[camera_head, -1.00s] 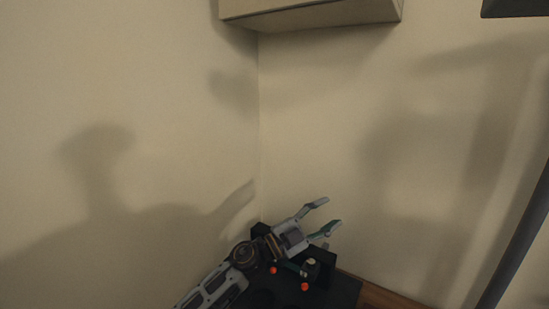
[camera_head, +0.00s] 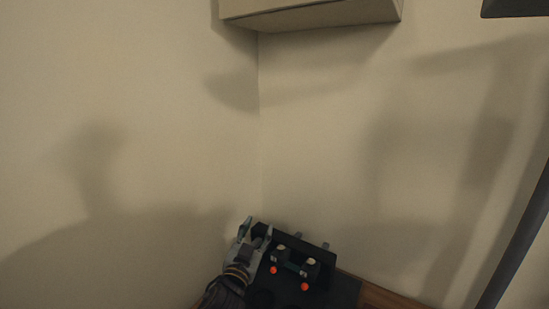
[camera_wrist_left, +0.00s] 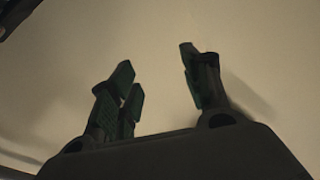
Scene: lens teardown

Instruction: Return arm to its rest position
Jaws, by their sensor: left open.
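My left gripper (camera_head: 256,229) is low in the head view, left of a black fixture, and its fingers point up. In the left wrist view the two dark green-tinted fingers (camera_wrist_left: 158,88) stand apart with nothing between them, against a plain pale surface. The gripper is open and empty. My right gripper is in neither view.
The black fixture (camera_head: 318,271) with red knobs and small pale-topped parts stands on a wooden surface (camera_head: 385,296) close to the wall corner. A pale box-like cabinet (camera_head: 315,18) hangs above. A dark pole (camera_head: 520,235) slants at right. The space between is clear.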

